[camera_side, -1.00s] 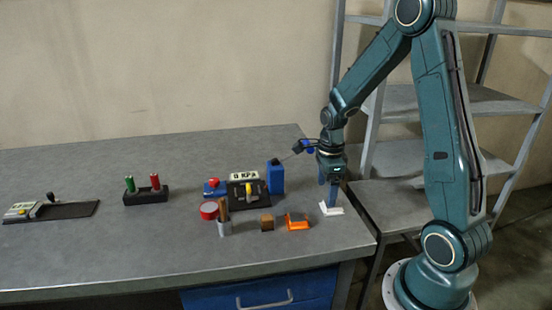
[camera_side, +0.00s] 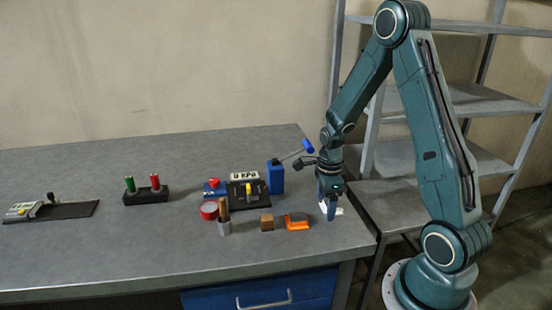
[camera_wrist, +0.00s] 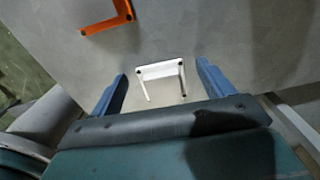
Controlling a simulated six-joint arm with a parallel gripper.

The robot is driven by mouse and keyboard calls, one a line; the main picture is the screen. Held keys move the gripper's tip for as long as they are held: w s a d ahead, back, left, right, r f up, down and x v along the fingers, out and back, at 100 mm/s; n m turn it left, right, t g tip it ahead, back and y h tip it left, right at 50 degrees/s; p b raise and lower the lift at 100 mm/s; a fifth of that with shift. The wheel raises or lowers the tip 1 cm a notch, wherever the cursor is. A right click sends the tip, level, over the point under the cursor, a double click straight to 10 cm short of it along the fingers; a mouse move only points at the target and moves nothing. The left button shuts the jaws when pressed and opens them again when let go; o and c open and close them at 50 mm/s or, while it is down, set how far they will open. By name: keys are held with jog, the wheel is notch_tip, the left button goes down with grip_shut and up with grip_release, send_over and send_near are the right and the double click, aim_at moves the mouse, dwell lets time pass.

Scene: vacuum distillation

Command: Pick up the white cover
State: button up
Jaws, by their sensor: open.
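The white cover (camera_wrist: 160,71) is a small white piece with two legs, lying on the grey table near its right edge. In the wrist view it sits between and a little beyond my two blue fingers, with clear space on both sides. In the side view the white cover (camera_side: 338,211) shows only in part behind my fingers. My gripper (camera_side: 329,211) is open and empty, pointing down at the cover, with its fingertips low near the table top. The gripper also shows in the wrist view (camera_wrist: 160,88).
An orange piece (camera_side: 297,222) and a brown block (camera_side: 267,222) lie just left of the cover. The table's right edge is close.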

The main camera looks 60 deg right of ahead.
aim_at(325, 204)
jog(key=shift+c, duration=0.2)
jog(key=c, duration=1.2)
jog(key=shift+r, duration=0.2)
notch_tip(325, 204, up, 20)
jog(key=shift+f, duration=0.15)
dwell(0.4)
